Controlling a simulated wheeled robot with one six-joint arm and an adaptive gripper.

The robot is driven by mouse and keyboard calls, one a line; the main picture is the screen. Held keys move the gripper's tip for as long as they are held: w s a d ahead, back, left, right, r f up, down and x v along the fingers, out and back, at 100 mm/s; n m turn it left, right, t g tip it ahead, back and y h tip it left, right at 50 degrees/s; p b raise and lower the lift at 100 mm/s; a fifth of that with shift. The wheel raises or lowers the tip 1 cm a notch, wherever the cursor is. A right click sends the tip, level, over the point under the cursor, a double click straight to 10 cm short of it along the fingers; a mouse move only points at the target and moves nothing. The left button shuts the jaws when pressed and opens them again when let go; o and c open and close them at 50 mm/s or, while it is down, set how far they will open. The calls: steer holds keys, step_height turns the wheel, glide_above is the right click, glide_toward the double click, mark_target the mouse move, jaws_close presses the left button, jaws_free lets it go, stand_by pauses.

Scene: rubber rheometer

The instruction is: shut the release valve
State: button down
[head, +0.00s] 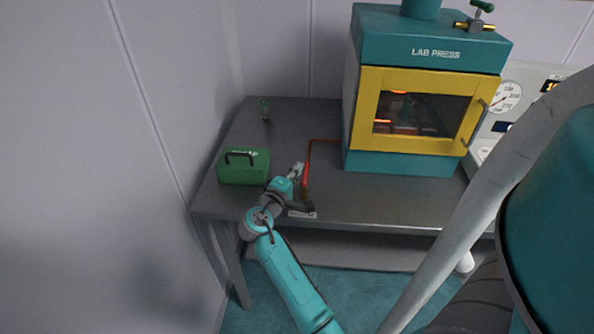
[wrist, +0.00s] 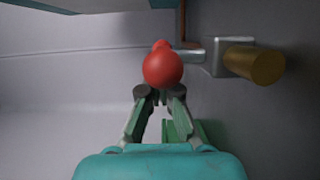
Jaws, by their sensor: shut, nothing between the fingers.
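A valve with a red handle sits on the table at the end of a thin copper-orange pipe. In the head view its red handle (head: 306,175) points away from the table's front edge. In the wrist view I see a red ball knob (wrist: 162,68), a grey metal valve body (wrist: 230,46) and a brass end (wrist: 254,65) to its right. My gripper (head: 298,168) is shut and empty, just left of the handle. In the wrist view my fingertips (wrist: 160,92) are right at the lower edge of the knob; I cannot tell whether they touch.
A green box (head: 235,172) with a black handle stands left of my gripper. The teal and yellow lab press (head: 413,160) stands to the right, with a brass, green-handled fitting (head: 474,25) on top. A small label (head: 302,215) is at the table's front edge. The back left of the table (head: 300,115) is mostly clear.

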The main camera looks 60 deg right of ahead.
steer(key=shift+g, duration=0.4)
steer(key=m+g, duration=0.2)
steer(key=g, duration=0.1)
steer(key=d+m+g+y, duration=0.1)
steer(key=m+g, duration=0.1)
steer(key=g, duration=0.1)
steer(key=shift+m, duration=0.3)
steer(key=shift+s+d+g, duration=0.1)
steer(key=shift+s+g, duration=0.05)
steer(key=shift+g, duration=0.15)
steer(key=shift+s+d, duration=0.45)
steer(key=shift+d, duration=0.05)
stand_by(0.5)
steer(key=v, duration=1.1)
steer(key=shift+w+a+r, duration=0.15)
steer(key=shift+a+r, duration=0.05)
steer(key=shift+a, duration=0.25)
